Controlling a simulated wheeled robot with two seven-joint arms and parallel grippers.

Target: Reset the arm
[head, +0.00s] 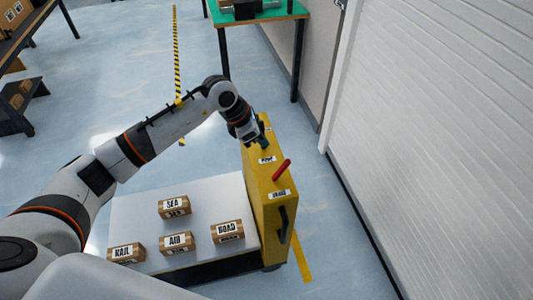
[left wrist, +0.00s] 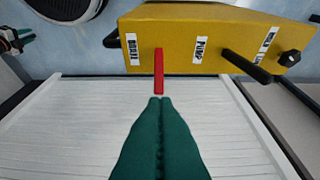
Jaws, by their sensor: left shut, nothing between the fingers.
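My left gripper (head: 263,142) is over the far end of the yellow control box (head: 270,215) in the head view. Its green fingers (left wrist: 160,100) are shut with nothing between them. A red lever (head: 282,170) stands out of the box, between the BRAKE and PUMP labels, and leans to the upper right in the head view. In the left wrist view the red lever (left wrist: 158,70) lies just beyond my fingertips; I cannot tell the gap. A black lever (left wrist: 247,66) sticks out beside the PUMP label.
A white cart top (head: 140,207) holds several cartons, marked SEA (head: 174,207), AIR (head: 176,243), ROAD (head: 228,231) and RAIL (head: 126,253). A white shutter wall (head: 440,130) stands at right. A green-topped table (head: 285,12) is at the back. The floor left of the arm is open.

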